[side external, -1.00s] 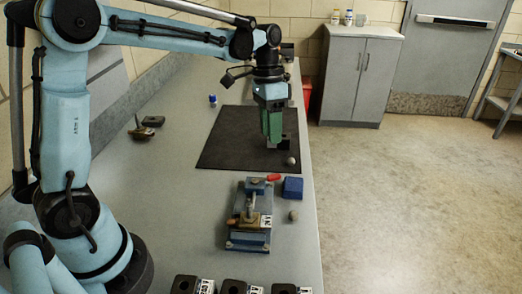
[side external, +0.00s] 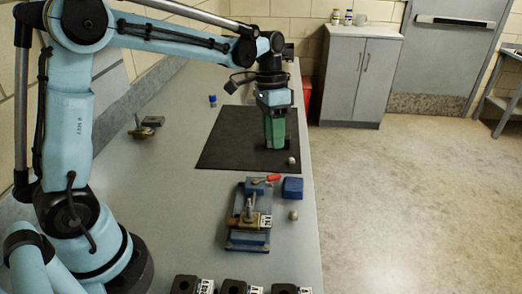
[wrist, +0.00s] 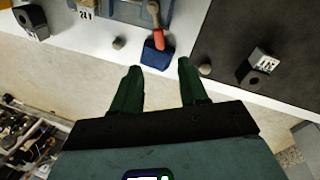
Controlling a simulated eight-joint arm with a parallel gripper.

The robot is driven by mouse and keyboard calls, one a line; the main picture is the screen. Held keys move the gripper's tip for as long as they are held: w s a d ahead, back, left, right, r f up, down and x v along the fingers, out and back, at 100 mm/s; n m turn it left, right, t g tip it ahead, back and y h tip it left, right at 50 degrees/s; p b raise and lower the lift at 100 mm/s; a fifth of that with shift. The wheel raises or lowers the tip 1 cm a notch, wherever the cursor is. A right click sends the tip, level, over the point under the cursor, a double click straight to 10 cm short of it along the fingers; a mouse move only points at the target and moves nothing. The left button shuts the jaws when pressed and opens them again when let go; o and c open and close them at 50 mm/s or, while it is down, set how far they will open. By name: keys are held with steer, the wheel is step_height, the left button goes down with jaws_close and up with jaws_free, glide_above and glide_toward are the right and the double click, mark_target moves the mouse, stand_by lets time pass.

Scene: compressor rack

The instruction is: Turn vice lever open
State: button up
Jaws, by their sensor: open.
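The vice (side external: 249,232) stands on the bench in the side view, with a block clamped or resting in it; I cannot tell which. Its lever has a red handle (side external: 273,178) at the far end, pointing right toward the blue block. In the wrist view the red handle (wrist: 158,40) shows at the top, just above the blue block, and the vice body (wrist: 124,12) is cut by the top edge. My gripper (side external: 276,146) is above the dark mat, beyond the vice, pointing down. Its green fingers (wrist: 160,66) are apart and empty, clear of the lever.
A blue block (side external: 292,188) and two small round knobs (side external: 293,215) (side external: 291,160) lie near the bench's right edge. A dark mat (side external: 225,150) bears a labelled black block (wrist: 258,75). Labelled black blocks (side external: 240,287) line the front. The bench left of the vice is clear.

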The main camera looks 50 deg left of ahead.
mark_target(267, 179)
steer(key=f, duration=0.3)
steer(key=d+f, duration=0.1)
steer(key=f, duration=0.5)
steer(key=shift+s+d+f, duration=0.1)
steer(key=shift+s+d, duration=0.25)
steer(key=shift+s, duration=0.05)
jaws_close()
